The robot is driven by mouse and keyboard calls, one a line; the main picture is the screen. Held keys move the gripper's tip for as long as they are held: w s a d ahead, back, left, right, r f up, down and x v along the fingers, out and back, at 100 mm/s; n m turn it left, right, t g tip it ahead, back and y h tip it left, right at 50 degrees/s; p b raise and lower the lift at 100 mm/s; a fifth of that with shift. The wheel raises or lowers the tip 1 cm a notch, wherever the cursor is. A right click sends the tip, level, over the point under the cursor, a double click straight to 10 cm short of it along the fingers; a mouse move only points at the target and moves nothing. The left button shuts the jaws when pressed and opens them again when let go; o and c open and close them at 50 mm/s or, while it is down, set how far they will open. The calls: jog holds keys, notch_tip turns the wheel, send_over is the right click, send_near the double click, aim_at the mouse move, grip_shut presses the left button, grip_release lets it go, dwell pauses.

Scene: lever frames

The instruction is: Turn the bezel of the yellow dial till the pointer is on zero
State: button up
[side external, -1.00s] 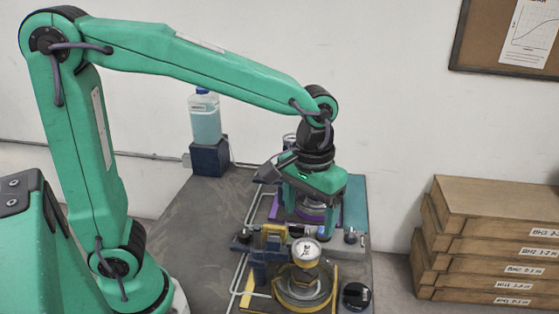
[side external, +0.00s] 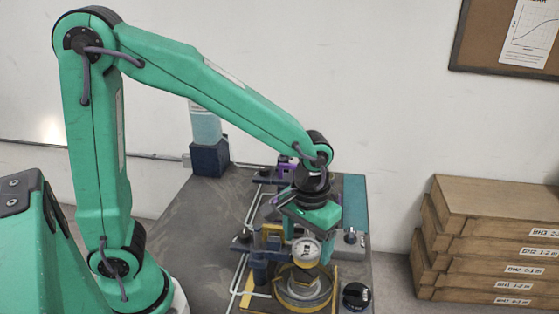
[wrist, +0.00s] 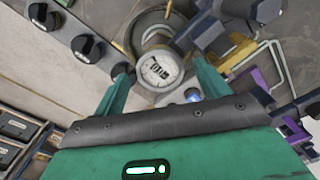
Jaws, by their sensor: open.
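The yellow dial (side external: 306,252) has a white round face and stands above a round metal cell with yellow parts, at the front of the bench. In the wrist view the dial (wrist: 160,70) faces me, with a pale bezel and a dark central window; its pointer is too small to read. My gripper (wrist: 161,74) is open, one finger on each side of the dial in that view. I cannot tell whether either finger touches the bezel. In the side view my gripper (side external: 308,230) is just behind and above the dial, its fingertips partly hidden.
Purple parts (side external: 284,160) of another station lie behind my wrist. A bottle (side external: 206,122) stands on a blue block at the back left.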

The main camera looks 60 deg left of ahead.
aim_at(306, 249)
jog(key=shift+f, duration=0.1)
jog(key=c, duration=1)
jog(key=shift+m, duration=0.6)
jog(key=o, duration=1)
notch_tip(306, 249, up, 8)
